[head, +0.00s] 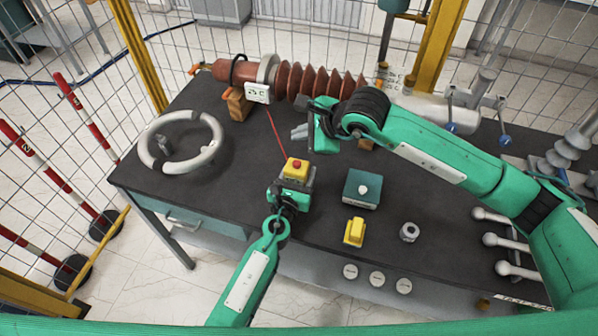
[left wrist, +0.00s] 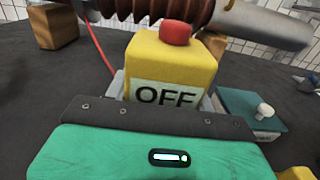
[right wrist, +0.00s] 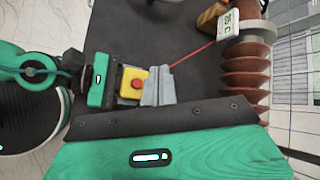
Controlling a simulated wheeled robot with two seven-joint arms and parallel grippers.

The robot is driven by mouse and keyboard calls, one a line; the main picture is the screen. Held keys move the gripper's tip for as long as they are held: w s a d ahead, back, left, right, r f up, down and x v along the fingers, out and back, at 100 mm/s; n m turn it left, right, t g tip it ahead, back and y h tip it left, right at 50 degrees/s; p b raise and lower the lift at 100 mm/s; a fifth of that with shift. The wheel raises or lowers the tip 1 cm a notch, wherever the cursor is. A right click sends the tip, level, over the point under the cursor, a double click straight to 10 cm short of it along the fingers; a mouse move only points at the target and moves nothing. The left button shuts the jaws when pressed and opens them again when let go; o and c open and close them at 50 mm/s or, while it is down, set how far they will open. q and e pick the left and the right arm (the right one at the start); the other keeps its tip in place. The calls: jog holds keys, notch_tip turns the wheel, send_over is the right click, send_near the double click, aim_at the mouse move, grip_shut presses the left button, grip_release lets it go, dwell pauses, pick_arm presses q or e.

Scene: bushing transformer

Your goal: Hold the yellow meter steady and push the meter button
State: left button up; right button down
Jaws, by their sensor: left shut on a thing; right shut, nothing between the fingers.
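The yellow meter (head: 296,169) has a red button (head: 297,164) on top and sits on the dark table. In the left wrist view the meter (left wrist: 172,75) shows the word OFF below its red button (left wrist: 175,33). My left gripper (head: 291,190) is shut on the meter from the near side. My right gripper (head: 302,132) is shut and empty, above and beyond the meter, apart from the button. In the right wrist view the meter (right wrist: 128,88) lies just left of my right fingertips (right wrist: 157,87).
A ribbed brown bushing (head: 310,82) lies along the back, with a white display (head: 258,93) beside it and a red line running toward the meter. A grey ring (head: 207,155) lies left. A teal box (head: 362,189), a second yellow block (head: 355,232) and a metal nut (head: 409,232) stand right.

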aim_at(301, 168)
jog(key=shift+f, duration=3.95)
jog(key=shift+f, duration=0.45)
jog(key=shift+r, duration=0.45)
notch_tip(301, 168, up, 6)
